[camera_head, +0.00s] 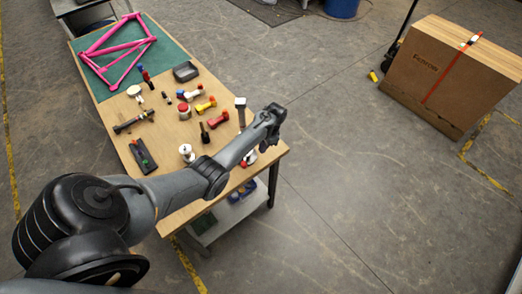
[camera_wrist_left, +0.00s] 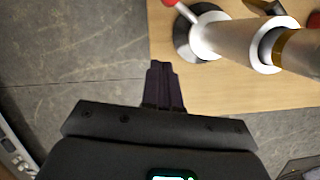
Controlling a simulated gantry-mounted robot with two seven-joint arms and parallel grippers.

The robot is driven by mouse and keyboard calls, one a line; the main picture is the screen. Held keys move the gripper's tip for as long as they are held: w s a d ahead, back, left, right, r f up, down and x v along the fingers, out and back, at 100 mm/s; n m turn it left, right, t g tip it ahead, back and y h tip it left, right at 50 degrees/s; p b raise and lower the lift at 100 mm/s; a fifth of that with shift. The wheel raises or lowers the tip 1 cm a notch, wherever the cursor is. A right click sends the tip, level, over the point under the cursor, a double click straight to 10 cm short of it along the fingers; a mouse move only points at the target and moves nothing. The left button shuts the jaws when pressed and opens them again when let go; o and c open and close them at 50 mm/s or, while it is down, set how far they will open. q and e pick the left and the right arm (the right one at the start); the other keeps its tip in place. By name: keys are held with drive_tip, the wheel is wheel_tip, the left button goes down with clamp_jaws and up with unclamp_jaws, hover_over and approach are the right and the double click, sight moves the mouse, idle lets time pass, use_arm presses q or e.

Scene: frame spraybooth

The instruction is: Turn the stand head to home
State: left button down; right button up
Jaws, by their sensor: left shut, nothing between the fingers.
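A stand-like part with a pale metal tube (camera_wrist_left: 238,42), white collars and a dark round base is at upper right there, apart from the fingers. A red and white thing (camera_head: 249,158) shows beside the gripper in the head view, partly hidden by my arm. I cannot tell which way the stand head faces. My right gripper is out of view.
The wooden bench (camera_head: 172,213) carries a pink frame (camera_head: 119,48) on a green mat, a black tray (camera_head: 186,72), red and yellow pieces and several tools. A large cardboard box (camera_head: 453,72) stands on the floor at right.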

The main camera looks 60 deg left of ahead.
use_arm(q)
drive_tip(key=b+x, duration=0.1)
drive_tip(key=x, duration=0.7)
drive_tip(key=shift+s+f, duration=0.2)
drive_tip(key=shift+s, duration=0.15)
drive_tip(key=s+p, duration=0.1)
drive_tip(key=s+r+p, duration=0.1)
drive_tip(key=shift+s+a+p, duration=0.15)
drive_tip(key=shift+s+p, duration=0.05)
drive_tip(key=shift+p, duration=0.15)
drive_tip(key=shift+s, duration=0.35)
drive_tip(key=shift+s+p, duration=0.15)
drive_tip(key=shift+p, duration=0.15)
